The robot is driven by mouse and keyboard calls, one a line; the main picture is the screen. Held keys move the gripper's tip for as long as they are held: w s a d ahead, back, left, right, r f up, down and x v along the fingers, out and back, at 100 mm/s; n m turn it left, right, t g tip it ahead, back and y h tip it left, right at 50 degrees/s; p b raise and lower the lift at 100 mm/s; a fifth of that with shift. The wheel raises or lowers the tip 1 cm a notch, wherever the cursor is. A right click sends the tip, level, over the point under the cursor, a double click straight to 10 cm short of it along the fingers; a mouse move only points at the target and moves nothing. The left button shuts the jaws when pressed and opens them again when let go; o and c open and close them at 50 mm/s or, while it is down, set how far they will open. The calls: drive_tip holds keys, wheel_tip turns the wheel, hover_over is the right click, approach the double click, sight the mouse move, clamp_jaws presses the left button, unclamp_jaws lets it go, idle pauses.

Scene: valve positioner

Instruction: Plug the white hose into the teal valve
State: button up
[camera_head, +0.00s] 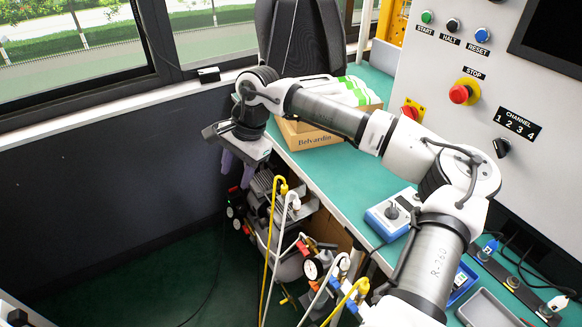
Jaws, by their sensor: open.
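My gripper (237,169) hangs at the end of my arm, left of the bench, pointing down. Its two purple fingers are apart, and I see nothing between them. A white hose (283,240) stands to the right of and below my gripper, bent over at its top end beside a yellow hose (268,240). A second white hose (322,295) shows lower right. Grey valve hardware with gauges sits below the gripper and behind the hoses. I cannot make out a teal valve there; part of the hardware is hidden by the hoses and gripper.
A teal-topped bench (340,185) runs along the right, with a cardboard box (305,137) at its far end and a blue-and-white device (392,215) nearer. A control panel (470,60) rises behind. A dark wall (110,170) stands left. Dark green floor (150,270) is open at lower left.

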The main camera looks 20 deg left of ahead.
sight(297, 201)
drive_tip(key=w+d+f+t+h, duration=0.1)
drive_tip(key=w+d+t+h, duration=0.15)
drive_tip(key=w+d, duration=0.75)
drive_tip(key=shift+g+h, duration=0.25)
drive_tip(key=f, duration=0.4)
drive_tip(key=s+d+f+p, duration=0.1)
drive_tip(key=f, duration=0.4)
drive_tip(key=s+f+p, duration=0.1)
drive_tip(key=f, duration=0.3)
drive_tip(key=shift+s+d+f, duration=0.1)
drive_tip(key=shift+d+f, duration=0.15)
drive_tip(key=shift+f, duration=0.1)
drive_tip(key=shift+c, duration=0.4)
clamp_jaws()
